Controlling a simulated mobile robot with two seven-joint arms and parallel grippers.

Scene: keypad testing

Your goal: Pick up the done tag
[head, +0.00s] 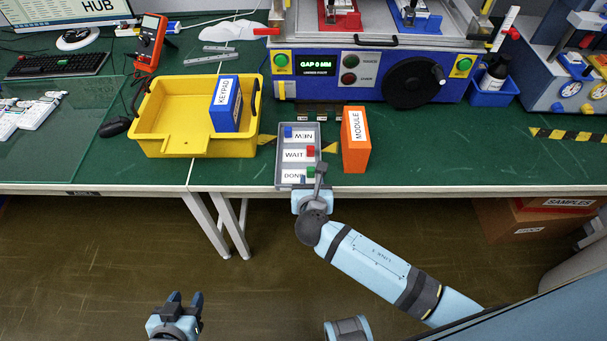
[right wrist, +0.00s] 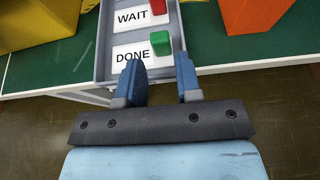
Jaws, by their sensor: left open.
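The done tag, a small green block (head: 311,172), sits in the DONE compartment at the near end of a grey tray (head: 279,158). In the right wrist view the green block (right wrist: 160,43) lies just beyond my fingertips, right of the DONE label. My right gripper (right wrist: 158,62) is open and empty, its two blue fingers apart at the near edge of the tray. In the head view it partly covers that end of the tray. My left gripper (head: 184,300) is open and empty, low in front of the table, far from the tag.
The tray also holds a red block (head: 310,151) at WAIT and a blue block (head: 288,132) at NEW. An orange MODULE box (head: 355,150) stands right of the tray. A yellow bin (head: 160,118) with a blue KEYPAD box (head: 227,108) stands left. A test machine (head: 330,78) is behind.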

